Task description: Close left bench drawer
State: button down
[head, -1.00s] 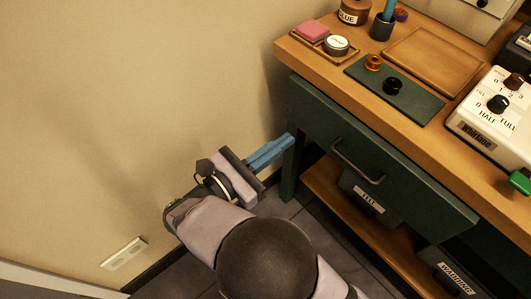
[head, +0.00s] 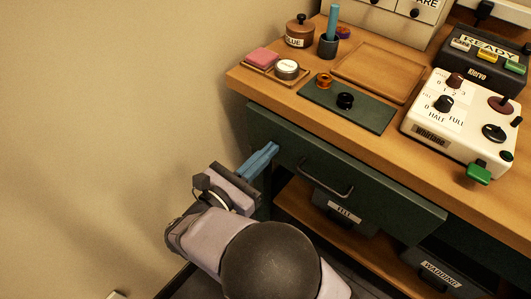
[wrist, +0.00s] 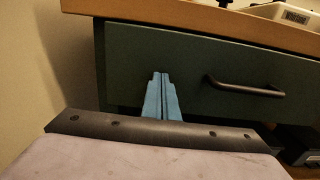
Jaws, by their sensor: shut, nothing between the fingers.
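The left bench drawer has a dark green front (head: 352,182) with a dark bar handle (head: 325,182). It sits under the wooden bench top; I cannot tell how far its front stands out. The front (wrist: 195,50) and handle (wrist: 243,87) also show in the wrist view. My gripper (head: 274,148) has blue fingers, shut and empty. In the head view the fingertips overlap the lower left part of the drawer front. In the wrist view my gripper (wrist: 161,75) points at the front, left of the handle. I cannot tell whether the tips touch it.
Bins labelled FELT (head: 345,212) and WADDING (head: 437,275) sit below. A bare wall (head: 110,110) is at left.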

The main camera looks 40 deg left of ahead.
aim_at(278, 141)
jog(key=w+p, duration=0.1)
jog(key=w, duration=0.3)
jog(key=shift+w, duration=0.1)
jog(key=shift+w+r, duration=0.15)
jog(key=shift+w, duration=0.05)
jog(key=shift+s, duration=0.1)
jog(key=shift+s, duration=0.45)
jog(key=s+p, duration=0.1)
jog(key=s, duration=1.2)
jog(key=shift+s, duration=0.3)
jog(key=shift+f, duration=0.2)
